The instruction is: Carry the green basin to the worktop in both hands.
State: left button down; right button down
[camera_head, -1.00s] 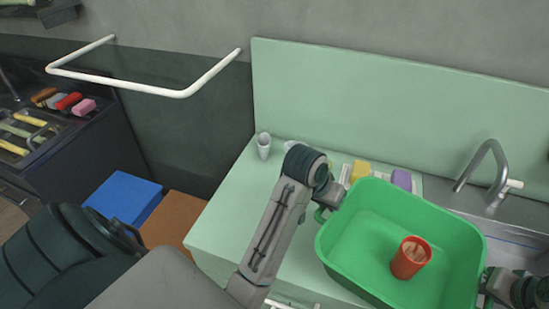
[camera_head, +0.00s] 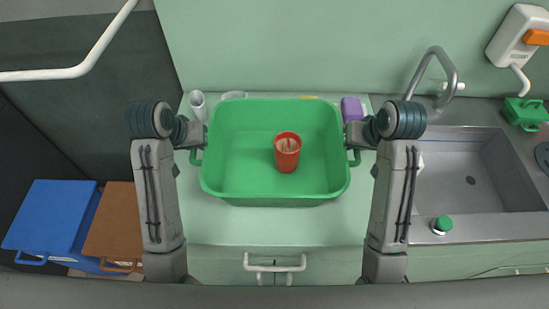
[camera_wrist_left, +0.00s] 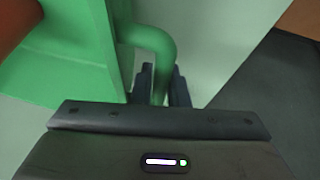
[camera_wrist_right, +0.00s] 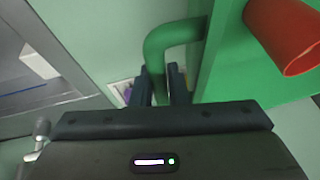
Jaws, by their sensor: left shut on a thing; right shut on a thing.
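The green basin (camera_head: 235,180) is level in front of me in the head view, over the pale green worktop (camera_head: 215,225). I cannot tell whether its bottom touches the worktop. A red cup (camera_head: 287,152) stands inside it, with something pale in its mouth. My left gripper (camera_head: 197,137) is shut on the basin's left handle, which shows between the fingers in the left wrist view (camera_wrist_left: 160,62). My right gripper (camera_head: 353,135) is shut on the right handle, seen in the right wrist view (camera_wrist_right: 158,58).
A steel sink (camera_head: 470,175) with a tap (camera_head: 437,62) lies to the right. A grey-white cup (camera_head: 198,104) and a purple block (camera_head: 352,108) stand behind the basin. Blue (camera_head: 50,220) and brown (camera_head: 115,225) boxes are lower left. A white rail (camera_head: 75,70) juts out upper left.

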pick_arm(q)
jog(key=shift+w+a, duration=0.1)
pick_arm(e)
jog(key=shift+f, duration=0.1)
